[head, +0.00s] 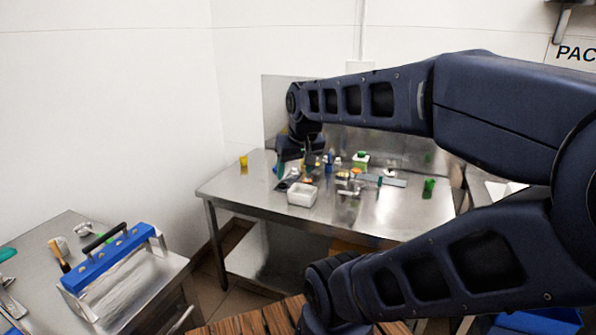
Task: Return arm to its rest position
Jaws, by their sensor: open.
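My dark blue arm reaches across the right half of the head view, with its upper links bent toward the left. My gripper (296,163) hangs from the far end of the arm, over the back left part of the steel table (395,215). It is small and partly lost among the dark items behind it. It is open, and I see nothing held in it. Whether its fingertips touch anything on the table cannot be told.
A white container (302,195), a yellow cup (243,162), a green cup (429,188) and several small bottles stand on the table. Wooden slats (250,322) lie at the bottom.

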